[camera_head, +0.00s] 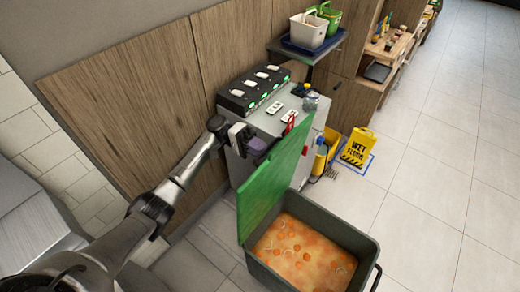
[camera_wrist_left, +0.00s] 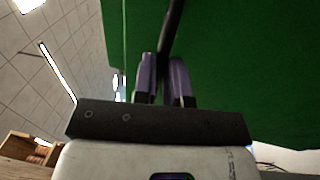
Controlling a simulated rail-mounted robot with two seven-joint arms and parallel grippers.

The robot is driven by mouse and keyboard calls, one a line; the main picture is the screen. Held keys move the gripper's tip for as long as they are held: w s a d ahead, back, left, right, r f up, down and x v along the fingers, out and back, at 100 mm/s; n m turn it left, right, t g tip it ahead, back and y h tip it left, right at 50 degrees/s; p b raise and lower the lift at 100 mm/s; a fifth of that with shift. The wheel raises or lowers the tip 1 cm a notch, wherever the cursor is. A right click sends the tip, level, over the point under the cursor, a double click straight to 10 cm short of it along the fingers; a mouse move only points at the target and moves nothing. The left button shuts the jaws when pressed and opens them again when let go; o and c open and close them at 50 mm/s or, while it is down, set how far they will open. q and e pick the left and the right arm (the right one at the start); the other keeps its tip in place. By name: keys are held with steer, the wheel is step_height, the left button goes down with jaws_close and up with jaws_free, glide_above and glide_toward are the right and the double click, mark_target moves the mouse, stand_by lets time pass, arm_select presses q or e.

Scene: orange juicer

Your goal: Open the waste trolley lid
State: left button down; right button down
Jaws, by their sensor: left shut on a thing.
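The waste trolley (camera_head: 345,232) is a dark green bin on the floor, with orange waste inside. Its bright green lid (camera_head: 272,185) stands raised, steeply upright, along the bin's left side. My left gripper (camera_head: 258,148) is at the lid's upper left side, beside the grey cabinet. In the left wrist view the purple fingers (camera_wrist_left: 164,85) are shut on a dark bar (camera_wrist_left: 173,28) running across the green lid (camera_wrist_left: 245,70). The exact contact is hidden in the head view. My right gripper is not in view.
A grey cabinet (camera_head: 240,165) with a charger-like rack (camera_head: 253,88) and small items stands behind the lid. A yellow wet floor sign (camera_head: 357,148) stands to its right. Tiled floor (camera_head: 440,210) at right is clear.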

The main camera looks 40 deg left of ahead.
arm_select(q)
steer(key=c, duration=1.2)
jaws_free()
steer(key=shift+o, duration=0.2)
steer(key=a+f+b, duration=0.1)
steer(key=a+b, duration=0.1)
steer(key=a, duration=1.1)
steer(key=shift+s+a+f+b, duration=0.15)
steer(key=shift+a+f+b, duration=0.1)
steer(key=shift+a+b, duration=0.15)
steer(key=shift+r, duration=0.1)
